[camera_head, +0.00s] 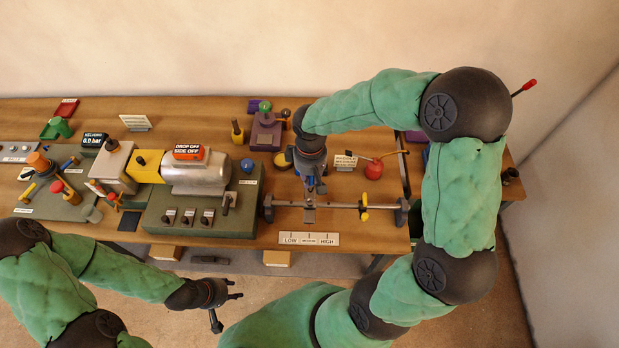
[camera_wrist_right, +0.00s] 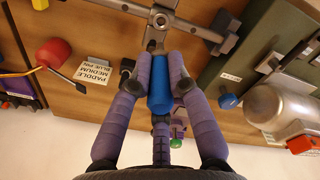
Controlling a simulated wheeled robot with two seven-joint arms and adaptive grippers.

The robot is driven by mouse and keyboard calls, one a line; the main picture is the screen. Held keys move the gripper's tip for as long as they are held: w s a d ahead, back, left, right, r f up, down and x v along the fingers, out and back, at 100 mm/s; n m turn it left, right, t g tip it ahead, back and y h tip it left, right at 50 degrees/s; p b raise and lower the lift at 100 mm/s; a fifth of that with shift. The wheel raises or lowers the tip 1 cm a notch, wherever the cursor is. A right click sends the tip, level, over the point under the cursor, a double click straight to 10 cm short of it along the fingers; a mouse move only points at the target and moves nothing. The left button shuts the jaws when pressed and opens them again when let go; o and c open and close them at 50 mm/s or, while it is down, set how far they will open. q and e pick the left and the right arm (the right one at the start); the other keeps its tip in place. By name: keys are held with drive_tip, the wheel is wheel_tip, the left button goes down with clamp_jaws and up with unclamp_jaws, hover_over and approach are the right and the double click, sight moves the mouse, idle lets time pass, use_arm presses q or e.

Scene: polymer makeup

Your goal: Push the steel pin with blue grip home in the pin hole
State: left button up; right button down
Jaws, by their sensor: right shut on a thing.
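My right gripper (camera_wrist_right: 159,82) is shut on the blue grip (camera_wrist_right: 159,98) of the steel pin, and the grip sits between its fingers in the right wrist view. In the head view my right gripper (camera_head: 313,186) is just behind the steel rail (camera_head: 340,205). Just beyond the grip, a small grey block (camera_wrist_right: 160,20) with a round hole-like mark sits on the rail. How far the pin is into a hole cannot be seen. My left gripper (camera_head: 224,304) is in front of the table, apart from the rail, with its fingers spread and empty.
A LOW–HIGH scale plate (camera_head: 309,239) lies in front of the rail. A yellow-handled part (camera_head: 364,206) sits on the rail's right side. A red ball (camera_head: 374,170) and a paddle label (camera_head: 345,162) stand behind it. A green machine base (camera_head: 200,212) is close on the left.

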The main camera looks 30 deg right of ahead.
sight(310, 189)
drive_tip(key=shift+s+f, duration=0.1)
drive_tip(key=shift+f, duration=0.05)
drive_tip(key=shift+f+b, duration=2.35)
drive_tip(key=shift+f, duration=0.4)
drive_tip(key=shift+f+b, duration=1.75)
drive_tip(key=shift+f, duration=0.4)
drive_tip(key=c, duration=1.1)
unclamp_jaws()
drive_tip(key=shift+r, duration=0.1)
wheel_tip(310, 189, up, 12)
drive_tip(key=shift+f, duration=0.1)
